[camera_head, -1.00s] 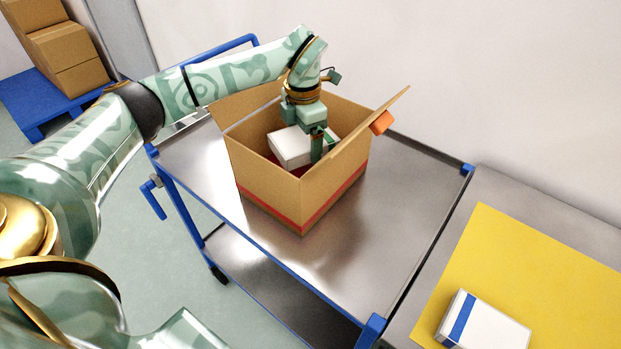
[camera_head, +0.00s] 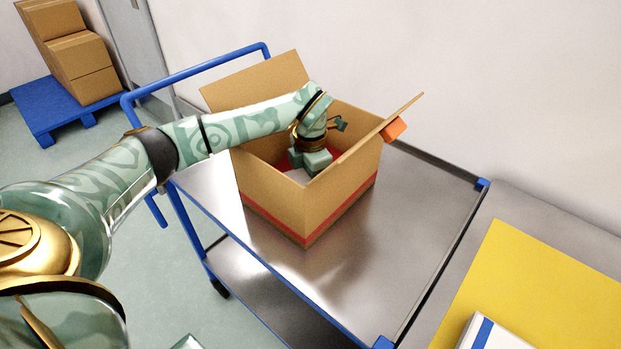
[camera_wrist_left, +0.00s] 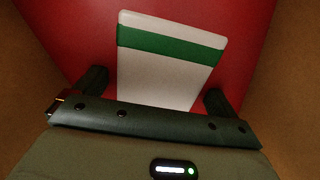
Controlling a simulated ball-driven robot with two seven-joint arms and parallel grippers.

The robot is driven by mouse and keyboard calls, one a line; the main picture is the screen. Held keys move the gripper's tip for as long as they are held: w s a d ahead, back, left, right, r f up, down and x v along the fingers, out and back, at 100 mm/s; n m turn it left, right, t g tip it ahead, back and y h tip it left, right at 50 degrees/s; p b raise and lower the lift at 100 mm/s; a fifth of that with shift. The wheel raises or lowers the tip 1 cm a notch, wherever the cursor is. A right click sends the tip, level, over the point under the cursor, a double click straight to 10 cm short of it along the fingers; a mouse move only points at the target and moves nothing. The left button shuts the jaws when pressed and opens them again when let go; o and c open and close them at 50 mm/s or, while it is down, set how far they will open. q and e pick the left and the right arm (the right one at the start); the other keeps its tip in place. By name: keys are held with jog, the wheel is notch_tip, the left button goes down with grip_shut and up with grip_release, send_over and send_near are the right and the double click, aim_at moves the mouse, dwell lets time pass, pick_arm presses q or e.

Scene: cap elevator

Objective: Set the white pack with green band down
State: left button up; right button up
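The white pack with green band (camera_wrist_left: 160,75) lies inside the cardboard box (camera_head: 270,196), over the box's red floor (camera_wrist_left: 255,75), in the left wrist view. In the head view only a sliver of the white pack (camera_head: 297,175) shows behind the box's near wall. My left gripper (camera_wrist_left: 156,90) reaches down into the box. Its fingers stand on either side of the pack, with narrow gaps at both sides, so it looks open around the pack. In the head view its fingertips are hidden by the box. My right gripper is not in view.
The box stands on a metal cart (camera_head: 360,240) with blue rails. Its flaps are up, and an orange block (camera_head: 394,129) sits at the right flap. At right is a yellow mat (camera_head: 540,285) with a white pack with a blue band (camera_head: 490,335). The cart top's front is clear.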

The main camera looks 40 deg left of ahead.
pick_arm(q)
jog(key=shift+r, duration=0.1)
notch_tip(320, 180, up, 12)
jog(key=p, duration=0.4)
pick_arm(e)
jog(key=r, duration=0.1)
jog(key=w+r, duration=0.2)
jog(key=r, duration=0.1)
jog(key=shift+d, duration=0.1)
